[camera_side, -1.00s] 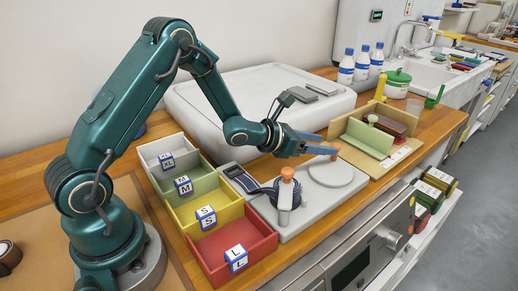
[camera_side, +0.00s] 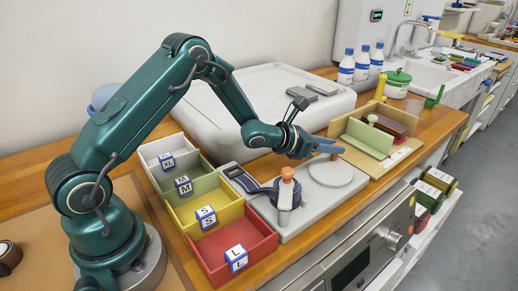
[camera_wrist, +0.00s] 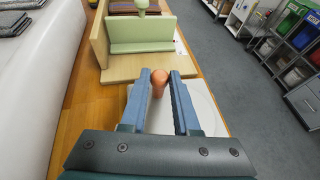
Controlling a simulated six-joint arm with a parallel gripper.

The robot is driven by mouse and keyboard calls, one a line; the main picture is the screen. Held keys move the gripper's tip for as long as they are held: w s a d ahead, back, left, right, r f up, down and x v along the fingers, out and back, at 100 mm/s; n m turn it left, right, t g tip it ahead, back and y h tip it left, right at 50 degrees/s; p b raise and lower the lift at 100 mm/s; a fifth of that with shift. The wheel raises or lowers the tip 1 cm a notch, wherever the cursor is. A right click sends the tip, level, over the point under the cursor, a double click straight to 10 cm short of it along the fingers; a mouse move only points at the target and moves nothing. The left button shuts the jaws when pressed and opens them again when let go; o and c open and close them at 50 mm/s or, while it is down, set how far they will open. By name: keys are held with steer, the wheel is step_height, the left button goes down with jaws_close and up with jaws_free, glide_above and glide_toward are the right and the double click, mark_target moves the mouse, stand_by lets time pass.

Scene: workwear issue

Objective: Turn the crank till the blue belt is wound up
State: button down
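The winder is a light grey base plate (camera_side: 318,213) on the bench. The dark blue belt (camera_side: 262,189) runs from a buckle end at the left to an upright post with an orange top (camera_side: 287,173). A round grey disc (camera_side: 345,181) lies at the plate's right end. My gripper (camera_side: 328,143) is above that disc. In the wrist view, an orange knob (camera_wrist: 159,82) is between the tips of my gripper's two blue fingers (camera_wrist: 162,78). The fingers look open around it, with a slight gap at the right. In the side view, the fingers hide most of this knob.
Several coloured bins with size blocks stand left of the winder, the red bin (camera_side: 246,264) nearest. A wooden stand with a green panel (camera_side: 362,139) is just right of the disc. A large white case (camera_side: 235,90) is behind. The bench's front edge is close.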

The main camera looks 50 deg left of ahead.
mark_target(318, 164)
steer(key=shift+s+d+n, duration=0.1)
steer(key=shift+n, duration=0.2)
steer(key=shift+s+a+r+n+y, duration=0.15)
steer(key=shift+n+y, duration=0.25)
steer(key=shift+y, duration=0.4)
steer(key=c, duration=0.7)
jaws_free()
steer(key=shift+a, duration=0.1)
steer(key=shift+o, duration=0.2)
steer(key=shift+s, duration=0.3)
steer(key=shift+v, duration=1.05)
step_height(318, 164, up, 7)
steer(key=shift+s+r, duration=0.1)
